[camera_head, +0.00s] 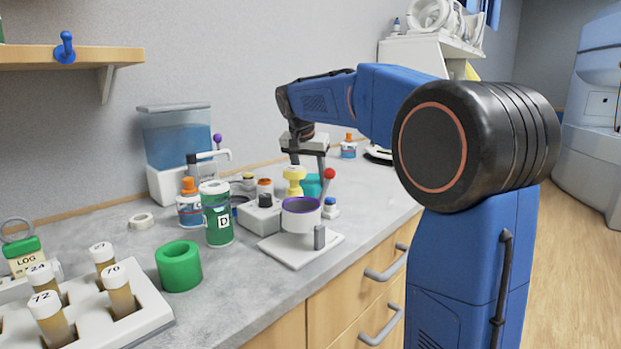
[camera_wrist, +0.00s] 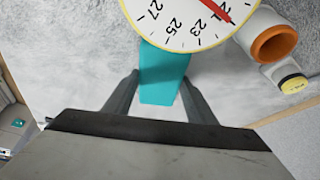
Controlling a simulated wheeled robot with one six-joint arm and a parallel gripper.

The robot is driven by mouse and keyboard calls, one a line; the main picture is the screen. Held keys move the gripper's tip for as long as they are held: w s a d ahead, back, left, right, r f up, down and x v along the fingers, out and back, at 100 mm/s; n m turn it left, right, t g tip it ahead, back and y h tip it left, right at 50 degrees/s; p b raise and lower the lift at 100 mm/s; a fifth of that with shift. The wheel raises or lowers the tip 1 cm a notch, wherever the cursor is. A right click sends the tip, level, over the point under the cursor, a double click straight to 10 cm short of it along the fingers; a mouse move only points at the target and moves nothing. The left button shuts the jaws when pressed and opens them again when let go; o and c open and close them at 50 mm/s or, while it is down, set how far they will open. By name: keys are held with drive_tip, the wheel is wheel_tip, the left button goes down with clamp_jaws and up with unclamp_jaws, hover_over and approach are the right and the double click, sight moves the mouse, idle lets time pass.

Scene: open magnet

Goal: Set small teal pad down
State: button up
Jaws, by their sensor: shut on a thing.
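In the wrist view the teal pad (camera_wrist: 163,76) is a flat strip between the two dark fingers. My gripper (camera_head: 308,168) points down over the back part of the counter and is shut on the pad. The wrist view shows my gripper (camera_wrist: 160,84) with a finger on each side of the pad. The pad's far end runs under the edge of a numbered dial in that view. I cannot tell whether the pad touches the counter.
The yellow-rimmed dial (camera_wrist: 185,18) is close to the pad; a yellow item (camera_head: 294,178) stands there in the head view. A white purple-rimmed cup (camera_head: 300,217), a red-knobbed lever (camera_head: 329,175) and a green jar (camera_head: 217,220) crowd nearby. Clear counter (camera_head: 240,270) lies in front.

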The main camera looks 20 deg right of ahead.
drive_tip(key=o, duration=1)
drive_tip(key=shift+f, duration=0.1)
